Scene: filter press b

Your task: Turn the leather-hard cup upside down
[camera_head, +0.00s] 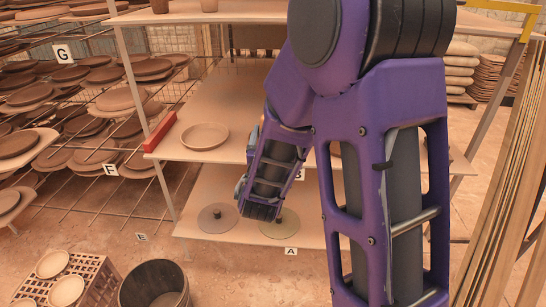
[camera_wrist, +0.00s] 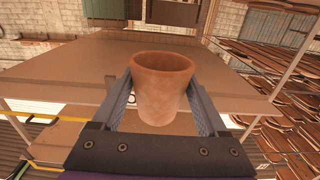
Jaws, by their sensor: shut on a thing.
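A brown clay cup (camera_wrist: 162,95) shows large in the middle of the wrist view. My gripper (camera_wrist: 162,82) is shut on it, with one finger against each side. The cup's wide, open rim lies toward the top of that picture and its narrower base toward the bottom, near the palm. The wrist view looks rolled over, so I cannot firmly tell which way the rim points in the room. In the head view my arm reaches in front of the shelves; the fingers and the cup are hidden there.
The middle shelf holds a shallow dish (camera_head: 205,135) and a red block (camera_head: 160,132). The lower shelf (camera_head: 215,190) carries a grey disc (camera_head: 217,218) and a greenish disc (camera_head: 287,222). A crate (camera_head: 92,276) with bowls and a dark bucket (camera_head: 154,286) stand at lower left.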

